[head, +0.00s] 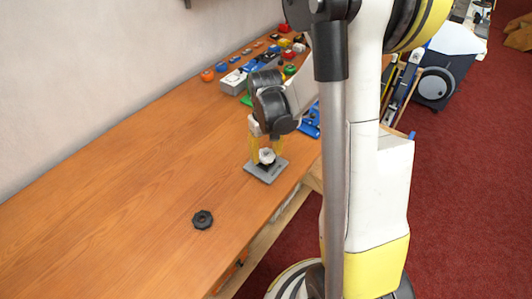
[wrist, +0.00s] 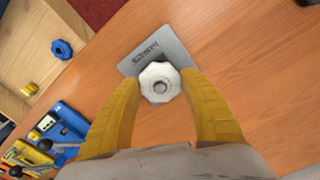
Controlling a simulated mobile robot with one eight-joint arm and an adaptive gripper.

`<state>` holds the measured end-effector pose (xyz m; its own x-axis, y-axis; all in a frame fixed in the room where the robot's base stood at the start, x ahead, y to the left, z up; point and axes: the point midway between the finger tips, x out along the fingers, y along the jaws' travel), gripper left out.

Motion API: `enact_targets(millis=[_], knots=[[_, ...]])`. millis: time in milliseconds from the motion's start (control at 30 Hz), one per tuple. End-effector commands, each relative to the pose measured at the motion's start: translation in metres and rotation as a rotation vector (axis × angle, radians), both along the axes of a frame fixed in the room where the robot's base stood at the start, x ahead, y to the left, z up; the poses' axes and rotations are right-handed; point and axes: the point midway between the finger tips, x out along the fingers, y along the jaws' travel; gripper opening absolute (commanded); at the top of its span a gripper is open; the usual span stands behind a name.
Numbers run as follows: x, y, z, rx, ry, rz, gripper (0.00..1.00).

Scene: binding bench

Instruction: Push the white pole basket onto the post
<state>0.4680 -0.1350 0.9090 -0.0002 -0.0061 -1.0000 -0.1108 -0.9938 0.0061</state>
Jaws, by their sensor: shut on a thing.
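The white pole basket (wrist: 160,83) is a white many-sided ring with a grey round center, seen from above in the wrist view. It also shows in the head view (head: 266,156), over a grey base plate (head: 265,171). My gripper (wrist: 161,85) is shut on the basket, one yellow finger on each side. The plate carries lettering and shows in the wrist view (wrist: 170,47) under and beyond the basket. A grey round end, which looks like the post top, shows in the basket's middle. How far down the basket sits on it, I cannot tell.
A black many-sided ring (head: 203,219) lies on the orange wooden bench (head: 120,180), nearer the front. Several colored parts stand at the back of the bench. A blue ring (wrist: 62,49) and a yellow piece (wrist: 30,89) lie in a wooden tray at left in the wrist view.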

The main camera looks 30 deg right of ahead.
Motion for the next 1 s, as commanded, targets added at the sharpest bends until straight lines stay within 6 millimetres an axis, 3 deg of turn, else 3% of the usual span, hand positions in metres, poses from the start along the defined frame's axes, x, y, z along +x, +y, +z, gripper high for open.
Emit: enact_targets(millis=[1000], knots=[[0.0, 0.0, -0.013, 0.0, 0.0, 0.0, 0.28]])
